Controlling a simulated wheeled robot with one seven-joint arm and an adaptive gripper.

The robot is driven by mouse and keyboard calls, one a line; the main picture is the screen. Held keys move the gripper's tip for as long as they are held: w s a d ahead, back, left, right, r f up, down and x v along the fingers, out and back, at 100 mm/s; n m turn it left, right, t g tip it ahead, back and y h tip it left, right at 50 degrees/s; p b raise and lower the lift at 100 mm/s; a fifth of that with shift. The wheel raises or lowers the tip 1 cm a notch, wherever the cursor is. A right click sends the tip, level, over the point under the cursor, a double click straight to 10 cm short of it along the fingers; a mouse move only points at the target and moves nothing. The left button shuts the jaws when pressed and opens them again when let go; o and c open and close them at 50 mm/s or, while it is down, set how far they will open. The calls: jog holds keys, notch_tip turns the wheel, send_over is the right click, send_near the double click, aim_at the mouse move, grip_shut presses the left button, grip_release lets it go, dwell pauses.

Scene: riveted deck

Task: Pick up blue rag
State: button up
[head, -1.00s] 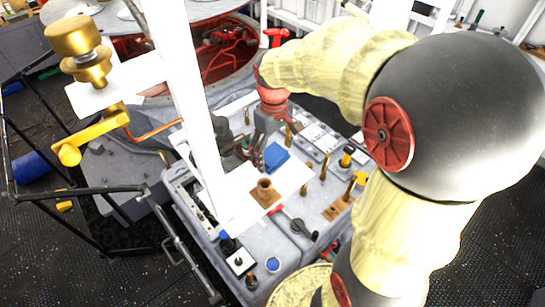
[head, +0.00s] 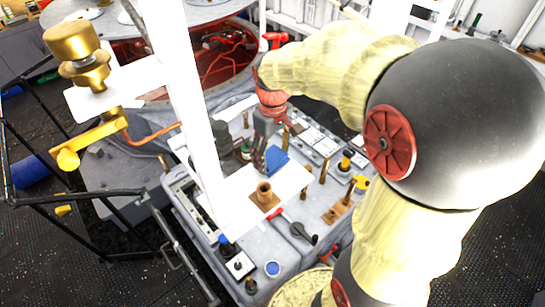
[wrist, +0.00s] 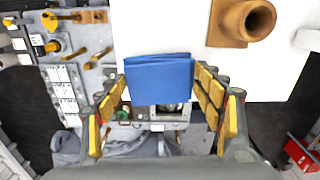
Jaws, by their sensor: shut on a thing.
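The blue rag (head: 278,159) is a folded blue cloth at the edge of a white board (head: 290,178), partly hidden by my gripper in the head view. My gripper (head: 263,165) reaches down at the rag's left side there. In the wrist view the rag (wrist: 160,82) spans the space between the yellow-padded fingers of my gripper (wrist: 160,90). The fingers are shut on the rag from both sides. The head view does not show clearly whether the rag still touches the board.
A brown pipe fitting on a square base (head: 264,196) stands on the board close by. Several brass and yellow-handled fittings (head: 345,160) rise from the grey bench to the right. A white post (head: 195,110) stands left of my gripper.

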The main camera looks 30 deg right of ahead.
jog(key=shift+r, duration=0.4)
jog(key=s+d+r+b, duration=0.4)
jog(key=s+d+r, duration=0.5)
jog(key=r, duration=0.3)
jog(key=shift+s, duration=0.85)
jog(key=shift+d+f, duration=0.1)
jog(key=o, duration=0.6)
jog(key=c, duration=0.4)
jog(key=shift+c, duration=0.5)
